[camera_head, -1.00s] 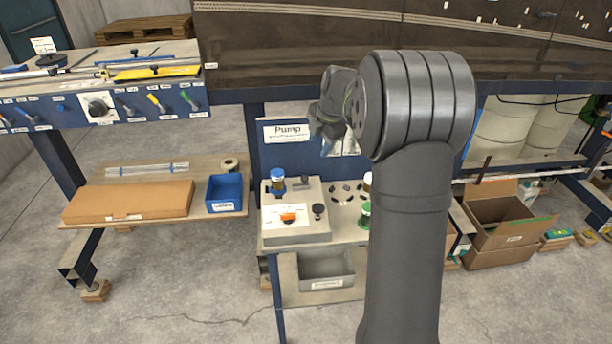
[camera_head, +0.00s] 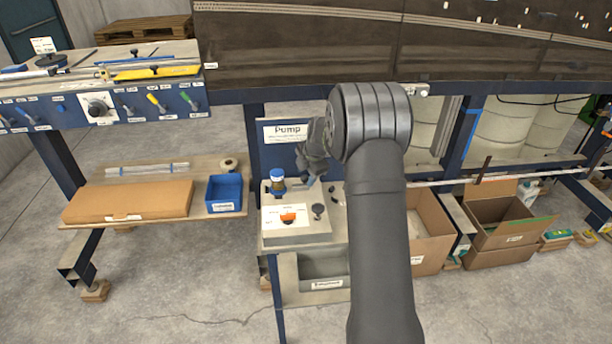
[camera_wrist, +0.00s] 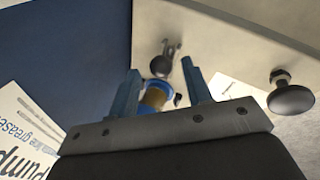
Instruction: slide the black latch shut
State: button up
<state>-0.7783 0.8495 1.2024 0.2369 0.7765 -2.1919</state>
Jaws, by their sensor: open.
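A black ball knob (camera_wrist: 161,66) with a short metal piece beside it shows on the pale pump box in the wrist view, and it may be the latch. A second, flatter black knob (camera_wrist: 292,98) stands on the box at the right; it also shows in the head view (camera_head: 318,211). I cannot tell for certain which is the latch. My gripper (camera_wrist: 160,82) is open, with its blue fingers either side of the first knob in the picture. Contact cannot be told. In the head view my gripper (camera_head: 311,182) is low over the back of the box.
A jar with a blue cap (camera_head: 277,178) stands on the pump box (camera_head: 290,240), close to my gripper. An orange switch (camera_head: 288,217) is at the front. The Pump sign panel (camera_head: 277,158) rises behind. A blue bin (camera_head: 224,194) sits on the shelf to the left.

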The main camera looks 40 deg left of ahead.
jog(key=shift+a+f, duration=0.2)
jog(key=shift+f, duration=0.3)
grip_shut()
jog(key=shift+s+a, duration=0.9)
jog(key=shift+a, duration=0.05)
grip_release()
jog(key=v, duration=1.7)
jog(key=shift+r, duration=0.2)
jog(key=shift+s+f, duration=0.1)
jog(key=shift+s, duration=0.05)
